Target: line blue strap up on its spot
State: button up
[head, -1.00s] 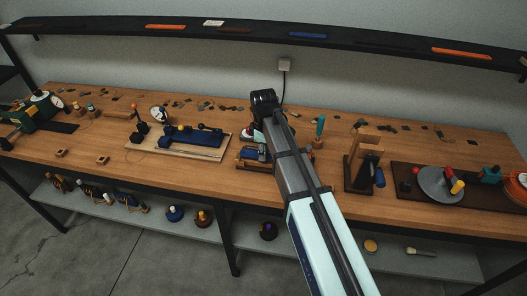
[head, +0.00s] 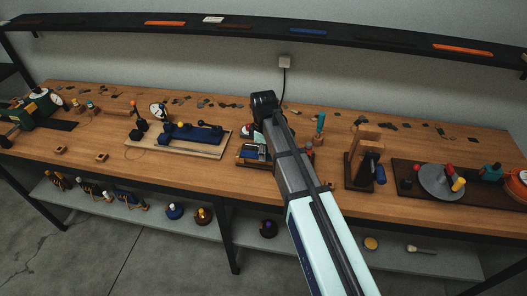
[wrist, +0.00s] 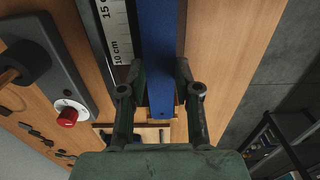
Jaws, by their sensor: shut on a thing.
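In the wrist view a long blue strap (wrist: 158,45) runs away from me between the fingertips of my gripper (wrist: 160,82), which is shut on it. The strap lies alongside a white ruler marked 10 cm (wrist: 119,35), just to its right. I cannot tell whether the strap rests on the surface below or is held slightly above it. In the head view my arm hides the gripper and most of the fixture (head: 254,153) at the middle of the bench.
A grey box with a red knob (wrist: 67,117) stands left of the ruler in the wrist view. In the head view a board with a blue device (head: 192,133) is to the left and a wooden stand (head: 362,165) to the right. The bench front is mostly clear.

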jog(key=shift+f, duration=0.3)
jog(key=o, duration=1.1)
jog(key=shift+c, duration=0.2)
jog(key=shift+c, duration=0.9)
jog(key=shift+r, duration=0.15)
jog(key=shift+r+p, duration=2.15)
jog(key=shift+r, duration=1.3)
